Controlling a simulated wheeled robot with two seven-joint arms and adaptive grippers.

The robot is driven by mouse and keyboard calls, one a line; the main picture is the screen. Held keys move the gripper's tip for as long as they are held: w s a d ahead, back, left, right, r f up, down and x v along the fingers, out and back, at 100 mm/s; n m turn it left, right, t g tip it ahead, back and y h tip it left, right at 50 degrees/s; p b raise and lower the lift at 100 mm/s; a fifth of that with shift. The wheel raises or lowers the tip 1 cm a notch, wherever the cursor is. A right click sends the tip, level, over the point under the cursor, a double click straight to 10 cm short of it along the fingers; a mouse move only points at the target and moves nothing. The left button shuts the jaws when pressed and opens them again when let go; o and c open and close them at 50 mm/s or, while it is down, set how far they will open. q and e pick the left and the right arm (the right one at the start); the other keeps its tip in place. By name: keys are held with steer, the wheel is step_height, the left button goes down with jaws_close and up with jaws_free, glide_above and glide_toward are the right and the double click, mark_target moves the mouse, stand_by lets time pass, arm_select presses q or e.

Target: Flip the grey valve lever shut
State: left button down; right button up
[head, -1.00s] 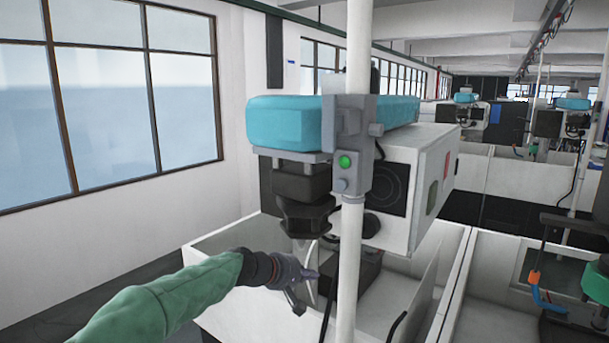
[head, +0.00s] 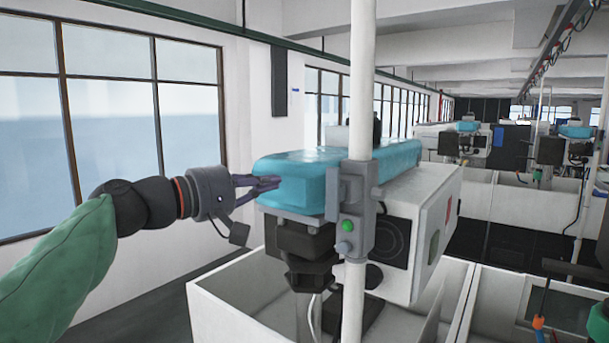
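I cannot make out a grey valve lever for certain. A grey bracket (head: 348,205) is fixed to the white upright pole, with a green button and a small grey knob (head: 344,248) on its front. My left gripper (head: 278,183) comes in from the left, its fingers pointing right at the left end of the blue cover (head: 295,180). The fingertips overlap the cover in the picture; I cannot tell whether they touch it. The fingers look close together, but their gap is unclear, and I see nothing held. My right gripper is not in view.
The white pole (head: 362,90) stands in front of the white machine housing (head: 440,205). A dark head (head: 305,250) hangs under the blue cover over a white-walled tank (head: 225,310). Windows line the left wall. Similar stations stand further back at the right.

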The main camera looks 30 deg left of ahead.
mark_target(309, 175)
arm_select(q)
steer(key=p+x, duration=0.3)
steer(key=x, duration=0.6)
steer(key=shift+r, duration=0.1)
steer(key=shift+w+d+p, duration=0.15)
steer(key=shift+w+p, duration=0.15)
steer(key=shift+w, duration=0.2)
